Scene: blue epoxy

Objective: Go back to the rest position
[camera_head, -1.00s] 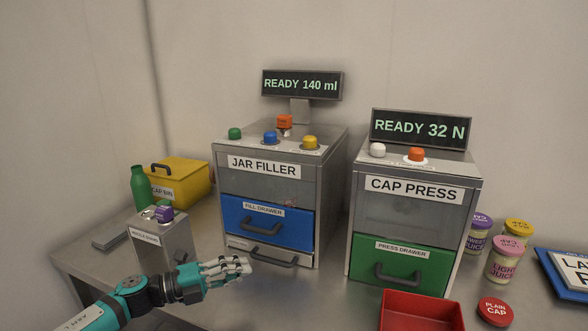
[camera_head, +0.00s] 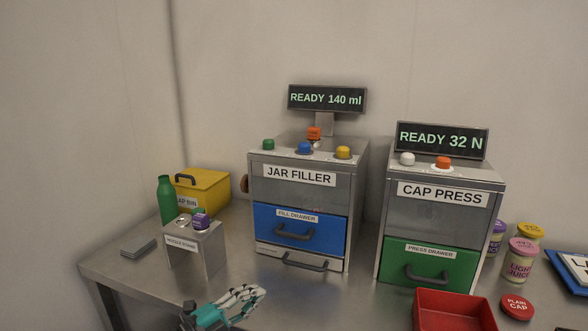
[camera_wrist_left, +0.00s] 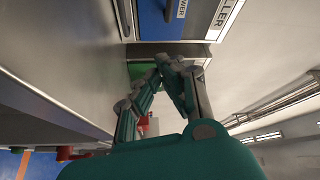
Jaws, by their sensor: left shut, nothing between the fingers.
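My left gripper (camera_head: 250,296) is low in the head view, in front of the jar filler (camera_head: 300,205) and clear of its drawers. In the left wrist view its fingers (camera_wrist_left: 165,65) come together at the tips with nothing between them. The jar filler has a blue fill drawer (camera_head: 298,231), which looks closed, and a lower drawer with a grey handle (camera_head: 305,263). My right gripper is not in view.
The cap press (camera_head: 440,220) with a green drawer (camera_head: 430,264) stands to the right. A small grey stand (camera_head: 195,250), a green bottle (camera_head: 165,200) and a yellow cap bin (camera_head: 205,187) are at left. Jars (camera_head: 518,262) stand at far right.

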